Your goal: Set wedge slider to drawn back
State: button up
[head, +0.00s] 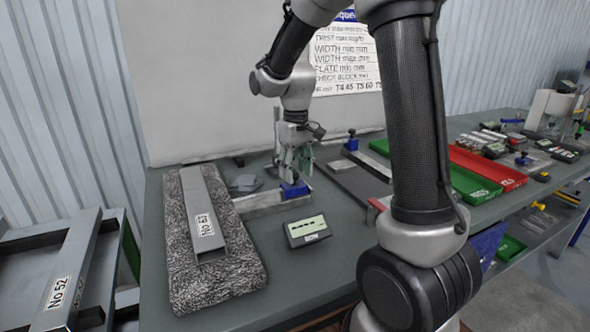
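A blue block (294,188), which looks like the wedge slider, sits at the right end of a flat grey metal bar (262,200) on the table. My gripper (294,173) points down right above this block, with its fingertips at or just over it. The fingers look somewhat apart, but they are small here and partly overlap the block. I cannot tell whether they touch or hold it.
A grey beam marked No 53 (203,215) lies on a speckled mat (178,245) at the left. A small box with a display (307,231) stands in front of the bar. Green (474,186) and red (488,166) trays lie at the right. My arm hides part of the table.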

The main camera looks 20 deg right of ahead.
aim_at(299, 187)
jog(key=shift+r, duration=0.15)
notch_tip(299, 187, up, 12)
dwell(0.4)
dwell(0.3)
jog(key=s+d+m+t, duration=0.1)
jog(key=s+d+t, duration=0.1)
jog(key=s, duration=1)
jog(key=s+d+m+t, duration=0.1)
jog(key=s+d+t, duration=0.1)
jog(key=s, duration=1)
jog(key=shift+f+m, duration=0.3)
jog(key=shift+f, duration=0.15)
jog(key=shift+s+d, duration=0.1)
